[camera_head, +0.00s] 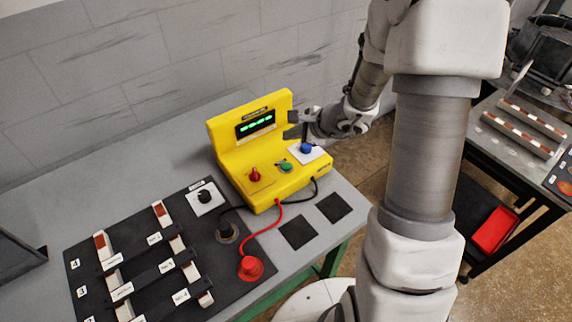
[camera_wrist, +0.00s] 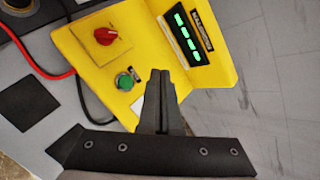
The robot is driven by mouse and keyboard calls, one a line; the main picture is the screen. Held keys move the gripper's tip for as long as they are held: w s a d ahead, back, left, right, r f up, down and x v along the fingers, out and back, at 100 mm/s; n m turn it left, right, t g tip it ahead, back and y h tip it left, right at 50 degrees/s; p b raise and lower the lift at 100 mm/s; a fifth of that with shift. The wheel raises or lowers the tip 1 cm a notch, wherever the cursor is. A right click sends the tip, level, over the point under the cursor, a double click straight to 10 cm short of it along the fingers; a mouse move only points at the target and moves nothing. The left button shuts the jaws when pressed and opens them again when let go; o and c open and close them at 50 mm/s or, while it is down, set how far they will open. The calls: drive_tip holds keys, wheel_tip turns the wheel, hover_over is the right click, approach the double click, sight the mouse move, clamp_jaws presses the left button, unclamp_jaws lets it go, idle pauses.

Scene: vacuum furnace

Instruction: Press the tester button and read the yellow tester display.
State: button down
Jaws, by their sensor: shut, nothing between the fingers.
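The yellow tester (camera_head: 235,150) stands on the grey bench. Its display (camera_head: 255,125) is lit with green characters, too small to read surely; it also shows in the wrist view (camera_wrist: 188,38). On its front are a red knob (camera_head: 255,174), a green button (camera_head: 285,166) and a blue knob (camera_head: 306,148) on a white plate.
Red and black leads run from the tester to a red plug (camera_head: 250,268) and a black plug (camera_head: 227,231) on a black board with labelled strips. Two dark squares (camera_head: 298,232) lie before the tester. A wall rises behind. Another table with a red bin (camera_head: 494,230) stands right.

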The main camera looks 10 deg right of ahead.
drive_tip(key=b, duration=0.6)
hover_over(290, 167)
wheel_tip(290, 167, down, 8)
drive_tip(key=shift+r, duration=0.2)
drive_tip(key=shift+f+b, duration=0.6)
drive_tip(key=shift+b, duration=0.15)
drive_tip(key=shift+f+b, duration=0.2)
drive_tip(key=shift+b, duration=0.1)
idle(0.9)
drive_tip(key=shift+f+b, duration=0.25)
drive_tip(key=shift+b, duration=0.2)
drive_tip(key=shift+f+b, duration=0.35)
drive_tip(key=shift+b, duration=0.15)
idle(0.6)
drive_tip(key=shift+r, duration=0.1)
drive_tip(key=shift+r+p, duration=0.45)
drive_tip(key=shift+r, duration=0.25)
drive_tip(key=shift+r, duration=0.1)
